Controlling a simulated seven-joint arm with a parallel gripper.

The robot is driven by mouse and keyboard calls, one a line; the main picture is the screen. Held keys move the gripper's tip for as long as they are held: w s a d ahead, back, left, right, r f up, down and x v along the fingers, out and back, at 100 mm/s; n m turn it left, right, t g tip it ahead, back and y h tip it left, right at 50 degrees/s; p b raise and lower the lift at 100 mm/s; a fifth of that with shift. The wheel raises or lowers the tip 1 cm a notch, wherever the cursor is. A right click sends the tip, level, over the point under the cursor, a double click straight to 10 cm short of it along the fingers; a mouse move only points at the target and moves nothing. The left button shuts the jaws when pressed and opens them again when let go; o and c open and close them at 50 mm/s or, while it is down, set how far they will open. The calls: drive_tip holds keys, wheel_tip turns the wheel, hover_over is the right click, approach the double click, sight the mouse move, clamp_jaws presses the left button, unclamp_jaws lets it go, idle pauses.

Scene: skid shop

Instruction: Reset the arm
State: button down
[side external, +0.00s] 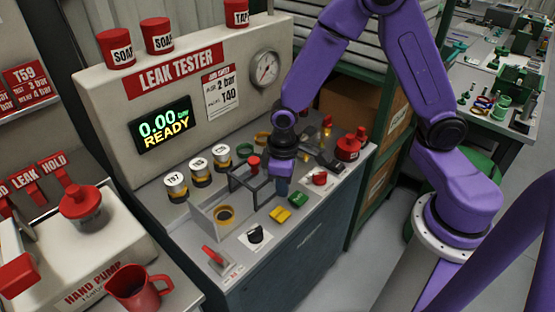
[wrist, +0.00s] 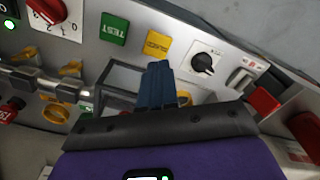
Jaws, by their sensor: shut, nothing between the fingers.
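My purple arm reaches in from the right in the side external view. My gripper (side external: 282,188) points down above the front of the leak tester's bench panel, close to a dark frame (side external: 240,179). In the wrist view its blue fingers (wrist: 157,68) are together with nothing between them. They lie over the panel between the frame and the yellow button (wrist: 157,43). I cannot tell whether the fingertips touch anything.
Near the gripper are a green button (side external: 298,200), a black knob (side external: 255,234), a red knob (side external: 320,178) and a red switch (side external: 213,255). Several labelled cylinders (side external: 198,166) stand left. The gauge panel (side external: 115,98) rises behind. Open floor lies in front.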

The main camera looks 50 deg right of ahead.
drive_tip(key=s+d+r+n, duration=0.2)
drive_tip(key=s+r+n, duration=0.1)
drive_tip(key=s+r, duration=0.4)
drive_tip(key=s+d+r+n, duration=0.3)
drive_tip(key=s+r, duration=0.4)
drive_tip(key=s, duration=0.5)
drive_tip(key=shift+d+r, duration=0.2)
drive_tip(key=shift+d, duration=0.15)
